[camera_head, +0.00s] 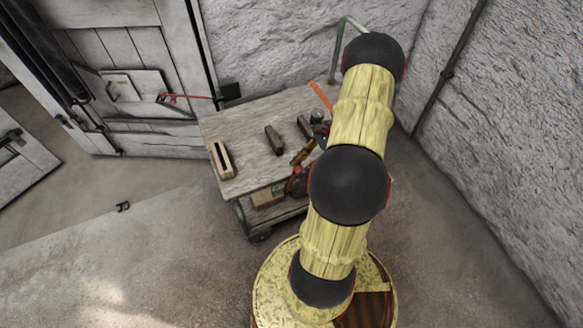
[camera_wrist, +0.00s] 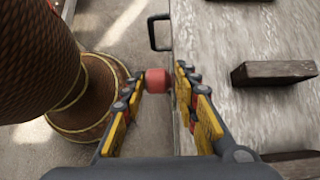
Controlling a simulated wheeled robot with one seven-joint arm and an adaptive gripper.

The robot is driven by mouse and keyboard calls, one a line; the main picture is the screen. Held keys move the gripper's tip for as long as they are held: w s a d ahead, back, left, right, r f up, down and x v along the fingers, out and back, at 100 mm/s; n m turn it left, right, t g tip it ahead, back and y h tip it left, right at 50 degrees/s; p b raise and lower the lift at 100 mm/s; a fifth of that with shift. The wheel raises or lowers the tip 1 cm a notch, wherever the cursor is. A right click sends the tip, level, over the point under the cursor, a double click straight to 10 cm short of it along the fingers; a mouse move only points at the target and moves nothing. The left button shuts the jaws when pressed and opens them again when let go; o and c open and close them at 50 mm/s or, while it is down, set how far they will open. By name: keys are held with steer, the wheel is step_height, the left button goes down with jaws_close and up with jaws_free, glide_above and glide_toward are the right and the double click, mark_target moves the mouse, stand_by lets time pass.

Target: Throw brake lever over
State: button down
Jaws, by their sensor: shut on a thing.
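A red knob (camera_wrist: 157,82), which looks like the end of the brake lever, sits between the two yellow-and-grey fingers of my gripper (camera_wrist: 160,76) in the wrist view. The fingers are closed on its sides. The lever's shaft below the knob is hidden. In the head view my gripper (camera_head: 302,156) is at the front right edge of the wooden-topped cart (camera_head: 232,120), partly hidden by my arm. Red parts show just below it there, but I cannot tell the knob apart.
A dark block (camera_head: 274,140) and a pale slotted block (camera_head: 222,159) lie on the cart top. A cardboard box (camera_head: 268,197) is on the lower shelf. A rough wall (camera_head: 500,140) stands at the right; floor is open at the left.

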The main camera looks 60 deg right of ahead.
steer(key=shift+s+d+f+t+y+b, duration=0.5)
steer(key=shift+s+d+f+t+y, duration=0.3)
steer(key=shift+s+d+f+y, duration=0.9)
steer(key=shift+w+d+r, duration=0.1)
steer(key=shift+d+r, duration=0.05)
steer(key=c, duration=1.7)
jaws_free()
steer(key=shift+o, duration=1.1)
steer(key=shift+d+r, duration=0.1)
steer(key=shift+d, duration=0.05)
steer(key=shift+d+r, duration=0.1)
steer(key=shift+d, duration=0.05)
steer(key=v, duration=1.2)
